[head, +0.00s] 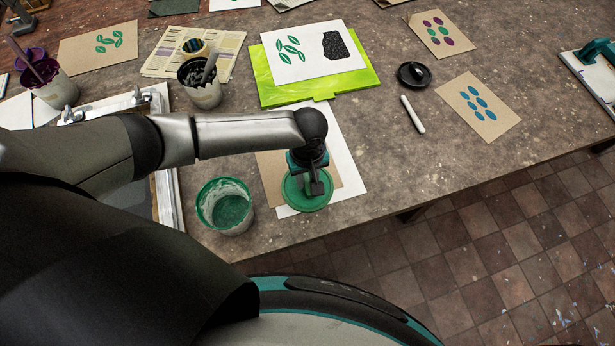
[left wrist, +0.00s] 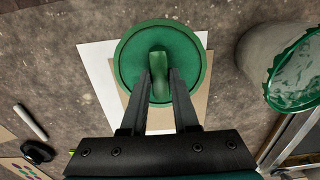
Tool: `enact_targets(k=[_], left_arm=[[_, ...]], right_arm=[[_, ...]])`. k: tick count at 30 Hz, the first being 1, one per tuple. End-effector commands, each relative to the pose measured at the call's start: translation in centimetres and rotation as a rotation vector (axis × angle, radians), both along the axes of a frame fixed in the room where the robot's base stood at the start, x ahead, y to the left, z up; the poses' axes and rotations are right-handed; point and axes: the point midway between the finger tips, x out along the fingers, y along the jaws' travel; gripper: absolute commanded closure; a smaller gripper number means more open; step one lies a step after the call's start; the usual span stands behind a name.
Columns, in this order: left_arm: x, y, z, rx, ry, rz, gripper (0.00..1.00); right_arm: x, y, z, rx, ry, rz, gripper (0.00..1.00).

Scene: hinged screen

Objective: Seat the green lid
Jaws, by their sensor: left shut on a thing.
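The green lid (head: 306,200) is a round disc with an upright grip on top. In the left wrist view the lid (left wrist: 135,68) lies under my left gripper (left wrist: 160,80), whose fingers are shut on its grip. In the head view my left gripper (head: 313,181) is above the lid, partly covering it. The lid is over a brown card on white paper; I cannot tell whether it touches them. An open pot (head: 241,224) with green ink inside stands left of the lid. The pot also shows at the right of the left wrist view (left wrist: 255,55). My right gripper is not seen.
A black-filled pot (head: 204,94) and a lime-green board (head: 345,92) with a print stand behind my arm. A hinged screen frame (head: 166,200) is left of the green pot. A white stick (head: 412,114) and a black lid (head: 413,74) lie to the right. The table's front edge is close.

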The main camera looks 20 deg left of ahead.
Motion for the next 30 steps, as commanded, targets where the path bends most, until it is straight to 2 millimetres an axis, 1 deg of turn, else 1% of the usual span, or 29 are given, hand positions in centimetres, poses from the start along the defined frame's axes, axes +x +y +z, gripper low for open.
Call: enact_targets(k=[9,13,30], left_arm=[[0.0,0.0,0.0,0.000,0.000,0.000,1.00],[0.0,0.0,0.4,-0.001,-0.001,0.000,1.00],[0.0,0.0,5.0,0.000,-0.001,0.001,1.00]], right_arm=[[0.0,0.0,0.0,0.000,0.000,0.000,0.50],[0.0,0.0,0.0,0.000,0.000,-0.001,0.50],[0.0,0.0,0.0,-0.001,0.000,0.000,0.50]])
